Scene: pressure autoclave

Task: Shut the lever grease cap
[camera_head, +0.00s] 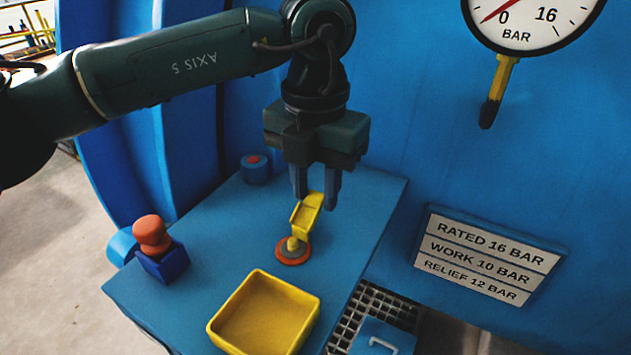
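The lever grease cap is a yellow lever (307,211) standing tilted up above a small orange ring (292,250) on the blue shelf. A pale yellow stub shows between the lever and the ring. My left gripper (315,200) comes down from above, with its two fingers pointing down at the lever's upper end. The fingers are apart, one on the left and one on the right behind the lever's top. I cannot tell whether they touch it. My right gripper is not in view.
On the blue shelf (200,270) stand a yellow tray (212,328), an orange knob on a blue block (153,238), and a blue button housing (256,172). The blue vessel wall with a gauge (530,18) and rating plate (487,256) rises behind and right.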

